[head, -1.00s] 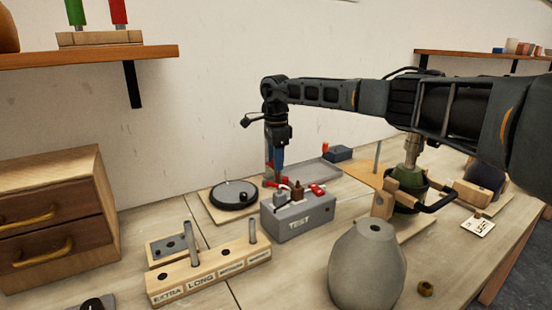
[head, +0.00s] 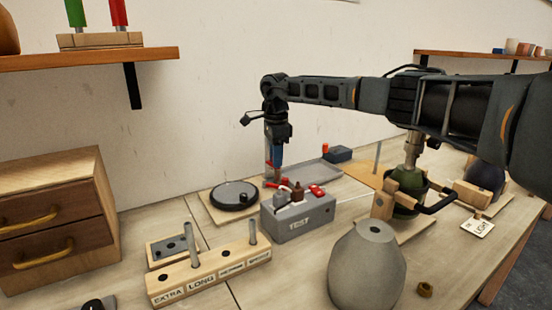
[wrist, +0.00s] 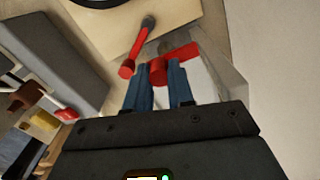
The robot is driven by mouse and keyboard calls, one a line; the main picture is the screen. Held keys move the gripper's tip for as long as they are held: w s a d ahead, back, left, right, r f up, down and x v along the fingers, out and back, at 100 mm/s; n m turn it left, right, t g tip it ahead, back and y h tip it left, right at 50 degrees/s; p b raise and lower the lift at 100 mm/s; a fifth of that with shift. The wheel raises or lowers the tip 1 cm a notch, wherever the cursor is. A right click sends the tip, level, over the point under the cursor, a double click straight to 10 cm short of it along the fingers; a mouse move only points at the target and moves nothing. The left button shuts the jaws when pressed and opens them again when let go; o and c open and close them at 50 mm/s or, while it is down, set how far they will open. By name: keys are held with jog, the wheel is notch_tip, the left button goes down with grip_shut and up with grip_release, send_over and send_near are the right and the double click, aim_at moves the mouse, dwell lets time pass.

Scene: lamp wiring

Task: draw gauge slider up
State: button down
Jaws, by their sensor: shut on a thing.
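My gripper (head: 277,175) points down at the back of the bench, behind the grey test box. In the wrist view its two blue fingers (wrist: 160,82) are closed around the end of a red piece (wrist: 180,53), which I take to be the gauge slider. A pale upright plate or post, probably the gauge (head: 267,150), stands right behind the fingers. A red lever with a dark end (wrist: 138,45) lies just left of the fingertips. The fingers and my wrist hide much of the gauge, so I cannot read the slider's height.
The grey test box (head: 297,224) with red and brown parts on top stands close in front. A black round disc (head: 234,195) lies to the left. A grey tray (head: 318,172) lies to the right. A grey vase-like body (head: 366,268) stands nearer.

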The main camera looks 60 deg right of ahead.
notch_tip(320, 180, up, 5)
jog(key=shift+r+p, duration=0.1)
jog(key=shift+p, duration=0.9)
jog(key=c, duration=1)
grip_release()
notch_tip(320, 180, up, 8)
jog(key=shift+f+b, duration=0.2)
jog(key=shift+b, duration=0.35)
